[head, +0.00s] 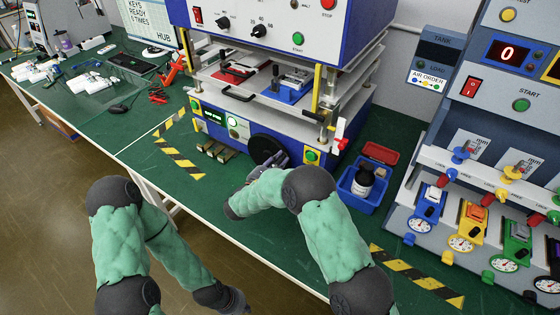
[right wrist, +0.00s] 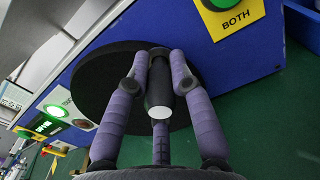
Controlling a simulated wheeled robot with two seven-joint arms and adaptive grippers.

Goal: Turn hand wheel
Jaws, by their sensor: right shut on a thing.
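The hand wheel (head: 262,146) is a black disc on the blue front of the test machine, low and right of centre. In the right wrist view the wheel (right wrist: 88,88) fills the middle, and its dark handle (right wrist: 159,85) with a pale end sticks out toward the camera. My right gripper (head: 275,162) is at the wheel; its purple fingers (right wrist: 160,75) are closed around the handle, two above and one below. My left gripper (head: 236,303) hangs low at the bottom edge of the head view, away from the wheel; its fingers are too small and dark to read.
A green BOTH button (head: 311,156) on a yellow plate sits right of the wheel. A blue bin (head: 348,193) with a bottle stands right of my right arm. Striped tape (head: 181,160) marks the green bench. A gauge station (head: 480,180) stands at the right.

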